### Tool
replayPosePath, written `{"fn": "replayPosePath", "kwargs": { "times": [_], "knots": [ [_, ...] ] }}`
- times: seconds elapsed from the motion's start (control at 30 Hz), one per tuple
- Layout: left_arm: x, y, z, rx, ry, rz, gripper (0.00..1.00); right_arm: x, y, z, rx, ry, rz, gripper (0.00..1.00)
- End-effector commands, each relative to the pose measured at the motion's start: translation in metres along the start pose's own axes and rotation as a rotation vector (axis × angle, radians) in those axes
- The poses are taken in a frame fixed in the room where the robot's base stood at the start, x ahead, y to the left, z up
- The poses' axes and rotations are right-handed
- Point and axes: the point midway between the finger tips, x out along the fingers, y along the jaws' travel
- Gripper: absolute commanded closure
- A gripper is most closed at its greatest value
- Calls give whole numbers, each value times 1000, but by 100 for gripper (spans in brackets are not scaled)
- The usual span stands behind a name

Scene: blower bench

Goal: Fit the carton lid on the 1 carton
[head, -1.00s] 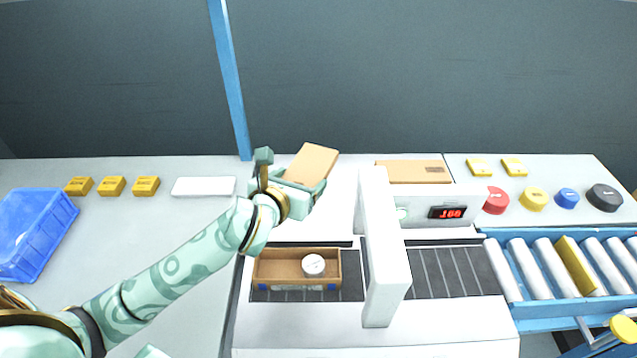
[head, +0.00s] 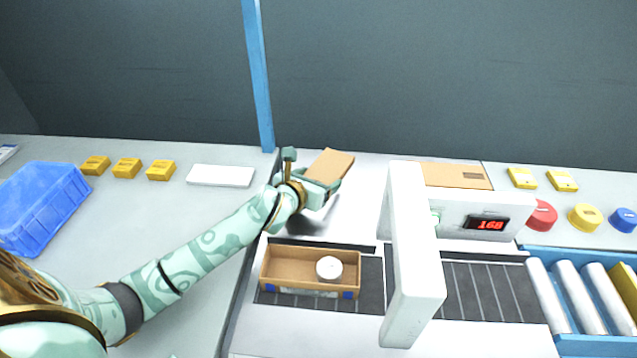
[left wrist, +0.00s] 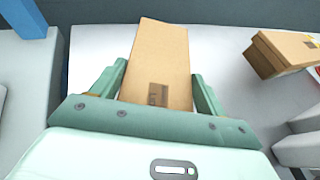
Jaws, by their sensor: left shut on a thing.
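The open carton (head: 285,284) is a shallow brown box on the dark conveyor belt. A white round item (head: 329,268) sits inside it toward its right end. My left gripper (head: 318,184) is shut on the tan carton lid (head: 331,164) and holds it tilted, behind the carton and above the white surface. In the left wrist view the lid (left wrist: 159,60) stands between the two fingers (left wrist: 155,92), with a dark printed mark near its lower edge. My right gripper is not in view.
A white arch (head: 411,260) spans the belt just right of the carton, beside a display reading 168 (head: 487,224). Another brown carton (head: 455,175) lies behind it, also in the left wrist view (left wrist: 278,55). A blue crate (head: 40,205) stands far left. Rollers (head: 578,292) are at right.

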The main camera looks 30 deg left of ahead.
Motion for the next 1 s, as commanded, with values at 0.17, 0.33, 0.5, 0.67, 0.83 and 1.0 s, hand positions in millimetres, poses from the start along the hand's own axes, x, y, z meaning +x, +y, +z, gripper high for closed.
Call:
{"fn": "replayPosePath", "kwargs": {
  "times": [0.17, 0.33, 0.5, 0.67, 0.83, 1.0],
  "knots": [
    [0, 0, -1, 1, -2, 0, 48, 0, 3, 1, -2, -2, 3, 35],
    [2, 0, -4, 1, -1, 0, 48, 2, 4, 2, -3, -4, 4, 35],
    [1, 0, -4, 1, -2, 0, 4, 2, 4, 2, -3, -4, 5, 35],
    [1, 0, -3, 1, -2, 0, 4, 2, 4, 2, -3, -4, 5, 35],
    [-6, 0, 1, 1, -2, -1, 4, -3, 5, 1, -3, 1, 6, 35],
    [-42, 0, 3, 1, -3, -2, 4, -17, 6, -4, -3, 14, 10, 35]
  ]
}}
